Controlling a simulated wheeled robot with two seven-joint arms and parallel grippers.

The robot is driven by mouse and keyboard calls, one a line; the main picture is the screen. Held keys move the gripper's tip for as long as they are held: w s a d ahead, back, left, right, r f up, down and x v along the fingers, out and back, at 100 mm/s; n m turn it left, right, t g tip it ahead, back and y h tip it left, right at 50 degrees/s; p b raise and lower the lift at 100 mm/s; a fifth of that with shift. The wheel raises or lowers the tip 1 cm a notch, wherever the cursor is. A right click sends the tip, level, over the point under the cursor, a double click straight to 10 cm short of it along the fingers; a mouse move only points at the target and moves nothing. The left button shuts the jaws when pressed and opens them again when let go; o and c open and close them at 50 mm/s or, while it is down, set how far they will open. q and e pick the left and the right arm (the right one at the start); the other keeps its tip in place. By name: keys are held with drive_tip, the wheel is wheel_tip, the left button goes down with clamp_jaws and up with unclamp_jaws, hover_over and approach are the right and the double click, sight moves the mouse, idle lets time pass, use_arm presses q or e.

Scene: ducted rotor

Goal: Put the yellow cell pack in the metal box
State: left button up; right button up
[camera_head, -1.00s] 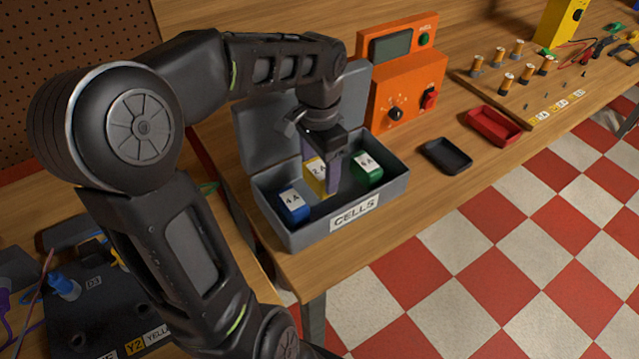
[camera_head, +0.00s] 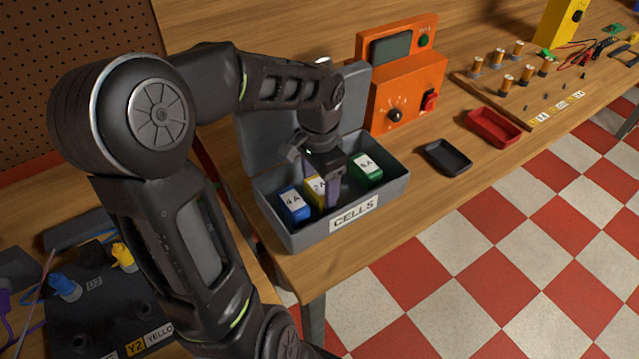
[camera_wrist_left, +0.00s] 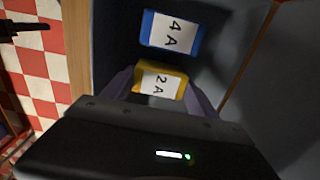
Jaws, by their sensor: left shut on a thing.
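The grey metal box (camera_head: 290,240), labelled CELLS, stands on the wooden bench with its lid open at the back. The yellow cell pack (camera_head: 315,191), labelled 2A, is inside the box, between the blue pack (camera_head: 294,204) labelled 4A and the green pack (camera_head: 367,169). My left gripper (camera_head: 327,187) reaches down into the box and is shut on the yellow pack. In the left wrist view the yellow pack (camera_wrist_left: 160,82) sits between the purple fingers, beside the blue pack (camera_wrist_left: 171,32). The pack's underside is hidden, so I cannot tell whether it touches the floor. My right gripper is not in view.
An orange meter unit (camera_head: 408,88) stands behind the box to the right. A black tray (camera_head: 447,157) and a red tray (camera_head: 493,127) lie on the bench. A board with several small cylinders (camera_head: 545,100) is farther right. A dark panel with plugs (camera_head: 100,290) is at lower left.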

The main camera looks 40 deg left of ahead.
sight(320, 187)
use_arm(q)
drive_tip(key=shift+f, duration=0.2)
drive_tip(key=o, duration=1.6)
drive_tip(key=shift+r, duration=0.15)
wheel_tip(320, 187, up, 12)
